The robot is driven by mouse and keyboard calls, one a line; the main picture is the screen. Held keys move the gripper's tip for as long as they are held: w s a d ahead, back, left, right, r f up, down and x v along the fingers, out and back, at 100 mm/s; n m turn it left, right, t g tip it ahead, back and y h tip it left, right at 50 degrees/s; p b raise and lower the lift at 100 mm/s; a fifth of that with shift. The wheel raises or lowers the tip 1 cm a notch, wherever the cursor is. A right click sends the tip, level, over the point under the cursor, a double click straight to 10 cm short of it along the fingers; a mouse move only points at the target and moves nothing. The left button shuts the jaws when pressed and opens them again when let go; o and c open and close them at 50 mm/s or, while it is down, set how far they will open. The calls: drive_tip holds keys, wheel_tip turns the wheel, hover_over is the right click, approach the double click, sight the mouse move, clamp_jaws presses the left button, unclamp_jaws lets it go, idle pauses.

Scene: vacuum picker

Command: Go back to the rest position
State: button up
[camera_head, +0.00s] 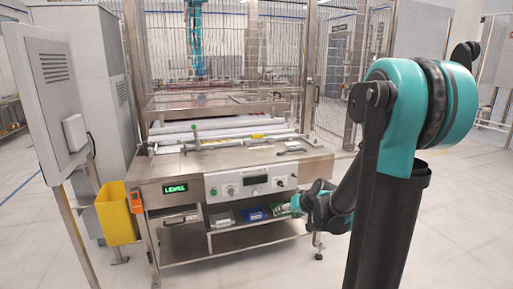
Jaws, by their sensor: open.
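My teal and black arm rises at the right and bends down and forward to the left. My gripper (297,204) is at its far end, low in front of the machine's right side, beside the small bins on the lower shelf. It is small in this view and partly hidden by my own wrist; the fingers are hard to make out. I see nothing clearly held in it. The steel machine (180,167) stands ahead, with a control panel (252,182) and a green lit "LEVEL" display (181,190) on its front.
A blue bin (254,214) and a grey bin (222,219) sit on the lower shelf (250,238). A yellow bin (117,213) hangs at the machine's left. Wire fencing (345,70) is behind. Floor at right is clear.

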drive_tip(key=s+d+f+g+h, duration=0.1)
drive_tip(key=s+d, duration=0.1)
drive_tip(key=s, duration=0.5)
drive_tip(key=s+d+f+g+h, duration=0.1)
drive_tip(key=s+d+f+h, duration=0.1)
drive_tip(key=s, duration=0.6)
drive_tip(key=s+d+f+g+h, duration=0.1)
drive_tip(key=s+d+f, duration=0.1)
drive_tip(key=s, duration=0.6)
drive_tip(key=shift+d+m+h, duration=0.3)
drive_tip(key=shift+d, duration=0.45)
